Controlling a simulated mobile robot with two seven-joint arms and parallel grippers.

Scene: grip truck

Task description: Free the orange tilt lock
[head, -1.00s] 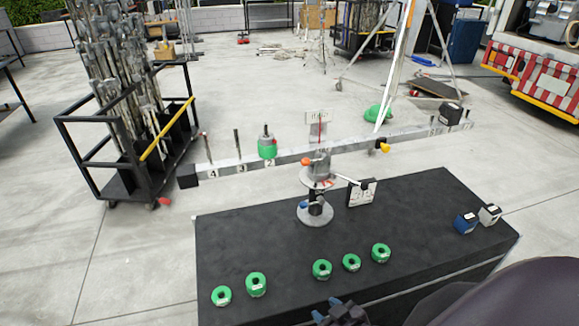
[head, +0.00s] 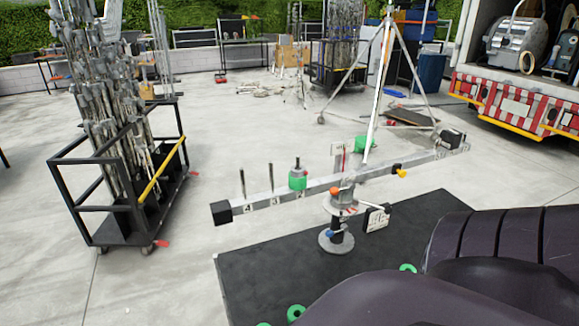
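The orange tilt lock (head: 335,191) is a small round orange knob on the head of the grey stand, just below the beam. The stand (head: 337,240) rises from a round grey base on the black table. The long grey beam (head: 262,202) lies across its head, with its black left end a little lower in the picture than its right. A green weight (head: 298,180) sits on a peg left of the pivot. Neither of my gripper's fingertips shows. A dark link of my arm fills the lower right and hides part of the table.
The black table (head: 260,285) carries green rings (head: 296,313), partly cut off or hidden. A blue knob (head: 330,233) is low on the stand, and a yellow knob (head: 402,173) is on the beam. A pole cart (head: 100,200) stands left; a tripod (head: 375,100) stands behind.

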